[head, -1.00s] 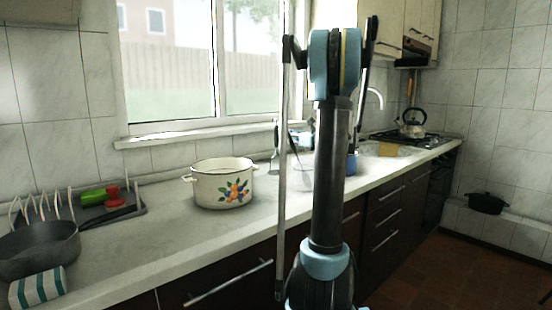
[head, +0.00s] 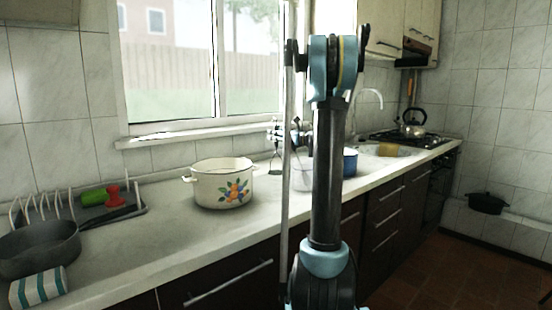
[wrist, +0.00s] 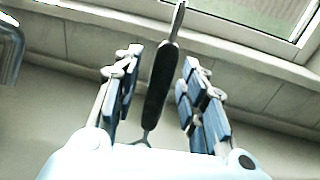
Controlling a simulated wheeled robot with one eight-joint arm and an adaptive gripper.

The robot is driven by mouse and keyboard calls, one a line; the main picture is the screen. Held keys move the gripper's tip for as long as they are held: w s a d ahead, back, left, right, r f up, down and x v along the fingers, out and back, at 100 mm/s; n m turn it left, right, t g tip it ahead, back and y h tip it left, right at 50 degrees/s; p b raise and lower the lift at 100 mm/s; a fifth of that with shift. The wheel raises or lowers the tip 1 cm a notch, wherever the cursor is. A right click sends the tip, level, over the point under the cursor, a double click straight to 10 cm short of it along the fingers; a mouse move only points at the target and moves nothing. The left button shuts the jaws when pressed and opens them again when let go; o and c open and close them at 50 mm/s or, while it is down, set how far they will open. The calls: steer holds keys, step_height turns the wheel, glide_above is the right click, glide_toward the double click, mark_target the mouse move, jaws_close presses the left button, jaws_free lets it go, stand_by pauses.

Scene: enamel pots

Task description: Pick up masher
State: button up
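The masher (wrist: 160,82) shows in the wrist view as a black handle with a metal shaft running up out of the picture and a small loop at its lower end. My gripper (wrist: 161,64) is open, with one finger pad on each side of the handle and a visible gap on both sides. I cannot tell how deep the handle lies between the fingers. In the head view my gripper (head: 292,134) is over the counter by the window, partly hidden by my arm. A thin metal piece (head: 275,165) below it may be part of the masher; its mashing end is not clear.
A white flowered enamel pot (head: 222,188) stands left of my gripper on the counter (head: 150,240). A clear glass (head: 303,181) and a blue pot (head: 350,162) are close to my arm. A grey pan (head: 40,250) and dish rack (head: 135,208) are at far left. The window sill (head: 180,138) runs behind.

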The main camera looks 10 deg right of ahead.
jaws_close()
steer(key=shift+r, duration=0.15)
